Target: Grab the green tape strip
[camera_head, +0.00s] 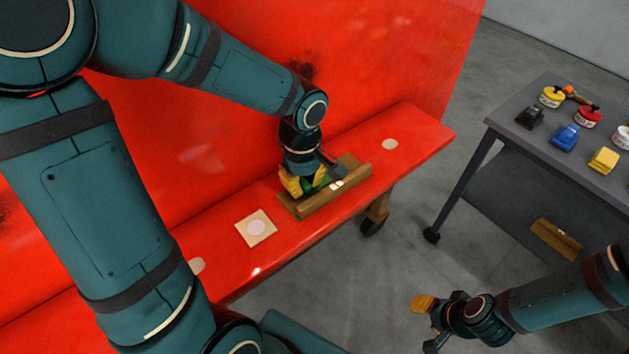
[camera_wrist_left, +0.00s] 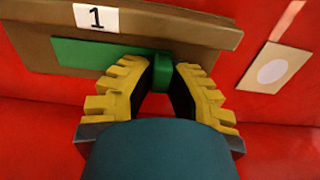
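The green tape strip (camera_wrist_left: 100,55) lies along a brown wooden holder marked "1" (camera_wrist_left: 200,30) on the red bench. A green tab (camera_wrist_left: 163,72) sticks out from the strip towards me. My left gripper (camera_head: 310,185) is down at the holder. In the left wrist view its two yellow-toothed fingers (camera_wrist_left: 162,75) stand on either side of the tab, which nearly fills the space between the tips. Whether they press on it cannot be told. In the head view the gripper hides most of the strip. My right gripper (camera_head: 428,322) is open and empty above the floor.
A beige square plate with a pale disc (camera_head: 256,228) lies on the bench next to the holder. A red wall (camera_head: 350,60) rises behind the bench. Open floor lies between.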

